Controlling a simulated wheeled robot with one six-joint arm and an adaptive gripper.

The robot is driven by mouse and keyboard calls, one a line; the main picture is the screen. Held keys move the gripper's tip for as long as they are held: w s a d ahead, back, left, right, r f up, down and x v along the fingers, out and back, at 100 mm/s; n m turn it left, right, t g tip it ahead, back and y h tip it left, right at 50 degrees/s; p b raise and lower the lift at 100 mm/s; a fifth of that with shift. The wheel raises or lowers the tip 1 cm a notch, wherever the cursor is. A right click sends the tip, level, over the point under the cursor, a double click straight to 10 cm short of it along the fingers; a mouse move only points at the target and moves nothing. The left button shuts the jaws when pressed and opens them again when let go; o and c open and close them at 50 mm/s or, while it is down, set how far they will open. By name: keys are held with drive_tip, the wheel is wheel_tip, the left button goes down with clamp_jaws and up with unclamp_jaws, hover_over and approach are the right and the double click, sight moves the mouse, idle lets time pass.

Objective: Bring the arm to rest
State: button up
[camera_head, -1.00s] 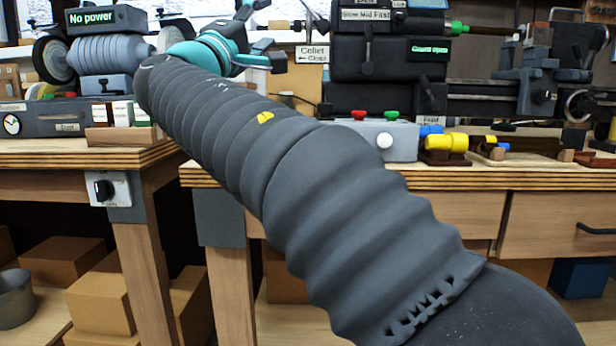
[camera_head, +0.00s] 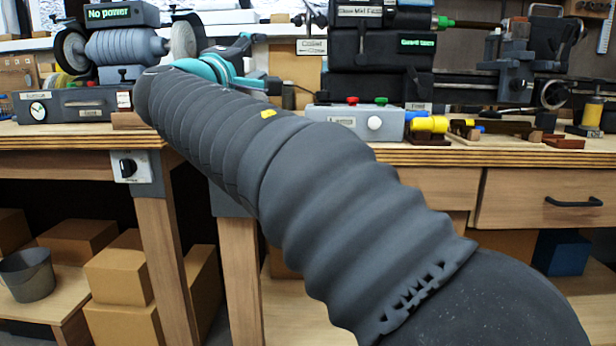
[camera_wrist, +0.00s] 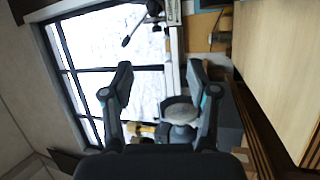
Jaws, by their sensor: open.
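My arm stretches across the head view from the lower right to the upper left, in front of the benches. Its teal wrist ends near the grinder. My gripper (camera_wrist: 160,78) shows in the wrist view with its two dark fingers wide apart. No held object shows between them. A round grey wheel and a yellow part appear beyond the fingers, apart from them as far as I can tell. In the head view the gripper is partly hidden behind the wrist.
A grinder (camera_head: 126,46) with a "No power" sign stands on the left bench. A black lathe (camera_head: 372,55) and a grey button box (camera_head: 352,122) stand on the right bench. Cardboard boxes (camera_head: 122,275) and a grey bucket (camera_head: 28,275) are below. A window (camera_wrist: 110,55) shows in the wrist view.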

wheel_tip(320, 180, down, 14)
drive_tip(key=g+y, duration=0.3)
drive_tip(key=g, duration=0.1)
drive_tip(key=s+d+f+g+y+p, duration=0.1)
drive_tip(key=s+d+f+g, duration=0.1)
drive_tip(key=d+f, duration=0.3)
drive_tip(key=s+d+f+g+p, duration=0.1)
drive_tip(key=s+d+f+g, duration=0.15)
drive_tip(key=f, duration=0.45)
drive_tip(key=s+d+f+m+g+y+p, duration=0.2)
drive_tip(key=s+d+f+m+g+p, duration=0.15)
drive_tip(key=s+d+f, duration=0.45)
drive_tip(key=s+d+f+m+g+y+p, duration=0.2)
drive_tip(key=s+d+f+m+g, duration=0.15)
drive_tip(key=s, duration=0.95)
drive_tip(key=s+d+r+m+t+p, duration=0.1)
drive_tip(key=s+d+r+m+p, duration=0.1)
drive_tip(key=s+d+m+p, duration=0.1)
drive_tip(key=s+d+m, duration=0.1)
drive_tip(key=s+d, duration=0.1)
drive_tip(key=d, duration=0.1)
drive_tip(key=shift+s+d+m+t, duration=0.15)
drive_tip(key=shift+s+m+t, duration=0.15)
drive_tip(key=shift+s+t, duration=0.1)
